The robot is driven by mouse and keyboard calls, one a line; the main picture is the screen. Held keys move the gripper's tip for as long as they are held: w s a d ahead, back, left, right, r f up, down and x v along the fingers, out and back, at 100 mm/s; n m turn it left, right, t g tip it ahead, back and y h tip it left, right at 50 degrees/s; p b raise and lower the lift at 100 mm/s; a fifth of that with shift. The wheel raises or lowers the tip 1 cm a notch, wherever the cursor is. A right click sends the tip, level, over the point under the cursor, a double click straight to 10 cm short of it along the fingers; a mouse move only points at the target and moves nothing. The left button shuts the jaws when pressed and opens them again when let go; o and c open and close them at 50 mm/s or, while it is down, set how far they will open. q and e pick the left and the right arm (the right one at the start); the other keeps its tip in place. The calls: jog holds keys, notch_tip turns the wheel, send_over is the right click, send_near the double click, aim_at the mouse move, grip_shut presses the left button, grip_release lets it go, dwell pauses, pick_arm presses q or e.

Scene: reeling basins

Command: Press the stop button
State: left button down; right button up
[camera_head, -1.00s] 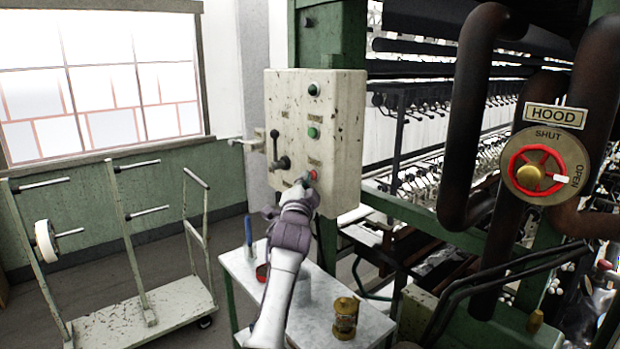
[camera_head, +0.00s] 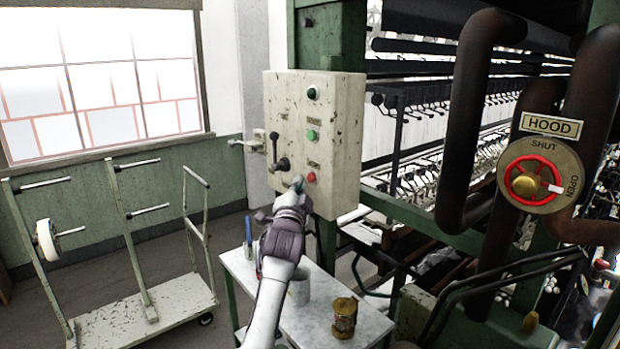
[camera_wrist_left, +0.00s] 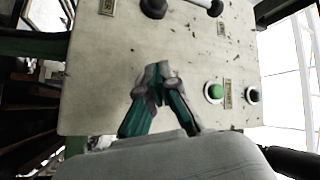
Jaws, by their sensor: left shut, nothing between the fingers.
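The red button (camera_head: 311,177) is the lowest of three buttons on the right side of the cream control box's front (camera_head: 340,130). The green button (camera_head: 312,135) is above it, and a dark button (camera_head: 312,93) is at the top. My left gripper (camera_head: 298,182) is shut and empty, its tip just left of and below the red button in the head view, seemingly a little in front of the panel. In the left wrist view, the closed fingers (camera_wrist_left: 158,72) point at the panel beside the green button (camera_wrist_left: 214,91); the red button is not visible there. My right gripper is not in view.
A black lever (camera_head: 281,164) sticks out left of the red button. Below are a small table (camera_head: 365,325) with a brass-coloured jar (camera_head: 344,317), and a cart (camera_head: 150,312) at left. Dark pipes and a red hood valve (camera_head: 530,182) stand at right.

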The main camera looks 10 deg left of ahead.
pick_arm(q)
jog(key=s+a+p, duration=0.1)
jog(key=s+p, duration=0.1)
jog(key=s+a+p, duration=0.2)
dwell(0.8)
